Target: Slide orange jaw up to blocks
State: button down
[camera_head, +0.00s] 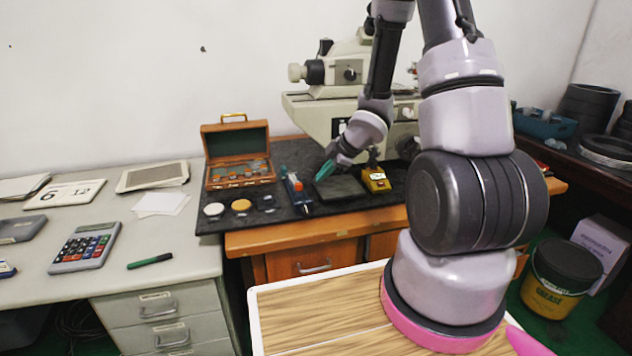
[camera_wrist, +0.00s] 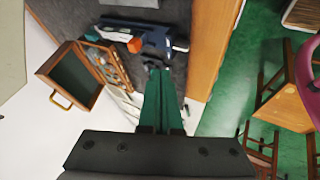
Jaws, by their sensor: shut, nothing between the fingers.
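A blue fixture (camera_head: 297,192) with a small orange part stands on the dark mat, in front of and to the right of the open wooden box. In the wrist view the same blue fixture (camera_wrist: 160,40) lies just beyond my fingertips, and its orange jaw (camera_wrist: 134,45) shows at its left side. I cannot make out separate blocks at the fixture. My gripper (camera_head: 324,170) has green fingers, and they are shut and empty above the mat. In the wrist view my gripper (camera_wrist: 156,68) points at the fixture; I cannot tell whether it touches.
An open wooden case (camera_head: 238,172) with small pieces stands left of the fixture. Several round discs (camera_head: 241,205) lie in front of it. A dark plate (camera_head: 340,188) and a yellow block-like item (camera_head: 376,180) are to the right. A large pale instrument (camera_head: 345,105) stands behind.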

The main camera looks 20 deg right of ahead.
aim_at(299, 186)
jog(key=x, duration=0.9)
jog(key=shift+w+f, duration=0.15)
jog(key=shift+f, duration=0.05)
jog(key=w, duration=0.3)
jog(key=shift+w+a, duration=0.1)
jog(key=shift+w, duration=0.5)
jog(key=shift+w+r, duration=0.1)
jog(key=shift+w, duration=0.55)
